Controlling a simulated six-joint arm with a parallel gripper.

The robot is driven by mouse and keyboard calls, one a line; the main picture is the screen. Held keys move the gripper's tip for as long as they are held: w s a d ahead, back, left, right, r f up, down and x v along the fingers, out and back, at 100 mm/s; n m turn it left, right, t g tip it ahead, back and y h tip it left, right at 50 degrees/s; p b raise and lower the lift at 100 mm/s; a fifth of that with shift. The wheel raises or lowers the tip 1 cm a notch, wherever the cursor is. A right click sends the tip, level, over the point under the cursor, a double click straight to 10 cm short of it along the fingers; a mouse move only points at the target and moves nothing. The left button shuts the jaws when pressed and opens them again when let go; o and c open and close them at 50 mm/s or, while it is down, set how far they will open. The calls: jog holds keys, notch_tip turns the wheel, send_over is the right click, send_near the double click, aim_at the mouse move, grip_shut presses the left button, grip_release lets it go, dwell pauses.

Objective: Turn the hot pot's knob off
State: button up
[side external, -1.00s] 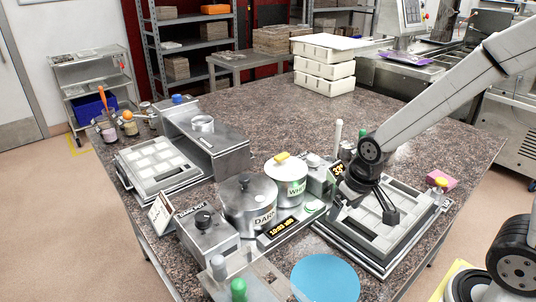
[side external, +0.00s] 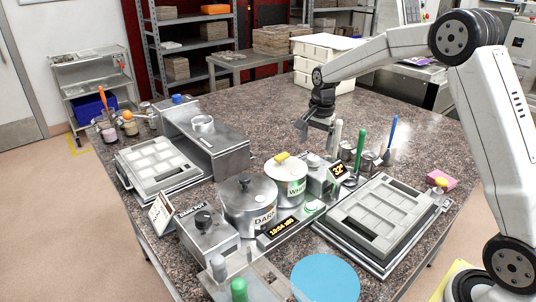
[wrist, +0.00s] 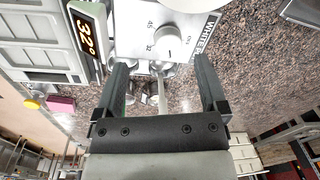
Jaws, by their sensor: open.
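The white pot's grey control box (side external: 318,183) stands right of the white pot (side external: 287,184), with a pale knob (side external: 314,160) on top. The wrist view shows this knob (wrist: 168,42) beside a 45 and 32 scale and a WHITE label (wrist: 208,27). The box's display (side external: 338,170) reads 32°. The dark pot (side external: 249,207) has its own box (side external: 207,240) with a black knob (side external: 203,219). My gripper (side external: 318,133) is open and empty, behind and above the white pot's box. In the wrist view the knob lies beyond and between the fingertips (wrist: 160,62), apart from them.
Upright tools with white (side external: 337,135), green (side external: 360,145) and blue (side external: 391,132) handles stand close right of my gripper. A mould tray (side external: 398,254) lies at right. White stacked tubs (side external: 312,68) stand behind. The back of the counter is clear.

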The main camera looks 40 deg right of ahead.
aim_at(313, 158)
jog(key=shift+w+d+r+m, duration=0.2)
jog(key=shift+w+d+m, duration=0.7)
jog(key=shift+d+m, duration=0.15)
jog(key=shift+f, duration=0.2)
jog(key=shift+w+f, duration=0.15)
jog(key=shift+f, duration=3.6)
grip_shut()
